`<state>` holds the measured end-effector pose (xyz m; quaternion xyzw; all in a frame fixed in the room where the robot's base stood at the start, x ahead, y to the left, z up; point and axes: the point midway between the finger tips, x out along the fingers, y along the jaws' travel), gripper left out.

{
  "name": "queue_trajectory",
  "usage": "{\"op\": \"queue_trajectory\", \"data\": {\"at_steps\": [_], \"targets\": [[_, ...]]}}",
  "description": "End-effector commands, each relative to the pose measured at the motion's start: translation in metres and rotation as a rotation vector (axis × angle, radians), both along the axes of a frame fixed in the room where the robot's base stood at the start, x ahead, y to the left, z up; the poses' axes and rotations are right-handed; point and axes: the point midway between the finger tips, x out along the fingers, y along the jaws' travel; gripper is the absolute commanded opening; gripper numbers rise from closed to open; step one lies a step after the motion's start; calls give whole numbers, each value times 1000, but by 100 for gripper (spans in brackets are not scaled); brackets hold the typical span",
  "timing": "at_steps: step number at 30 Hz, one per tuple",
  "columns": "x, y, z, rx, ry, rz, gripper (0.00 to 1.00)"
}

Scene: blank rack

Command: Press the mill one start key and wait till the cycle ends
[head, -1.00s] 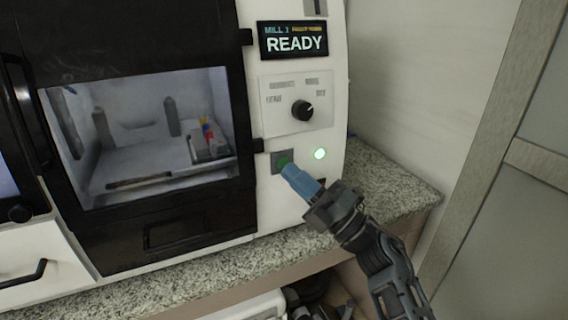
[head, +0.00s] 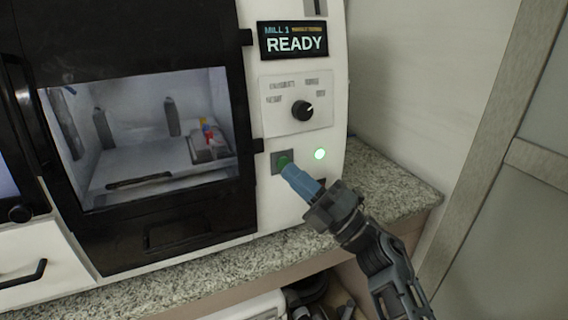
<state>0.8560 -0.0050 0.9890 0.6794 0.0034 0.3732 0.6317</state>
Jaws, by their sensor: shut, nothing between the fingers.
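Mill one (head: 300,200) is a white machine with a black-framed door, which is shut. Its screen (head: 293,40) reads "MILL 1" and "READY". The green start key (head: 283,161) sits in a dark square plate below the knob. My gripper (head: 289,172) is shut and empty, its blue fingers pointing up and left at the key. The fingertips are at the key's lower right edge and partly cover the plate. I cannot tell whether they touch the key.
A black selector knob (head: 302,110) is on the panel above the key. Through the door window (head: 140,135) a block with red and yellow parts shows inside. The granite counter (head: 385,185) is bare at the right. Another machine (head: 18,180) stands at the left.

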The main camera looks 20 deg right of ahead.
Motion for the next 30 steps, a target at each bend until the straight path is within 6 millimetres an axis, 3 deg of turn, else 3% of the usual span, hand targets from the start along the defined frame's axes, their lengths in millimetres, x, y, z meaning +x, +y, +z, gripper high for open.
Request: {"op": "queue_trajectory", "data": {"at_steps": [30], "targets": [[8,0,0,0,0,0,0]]}}
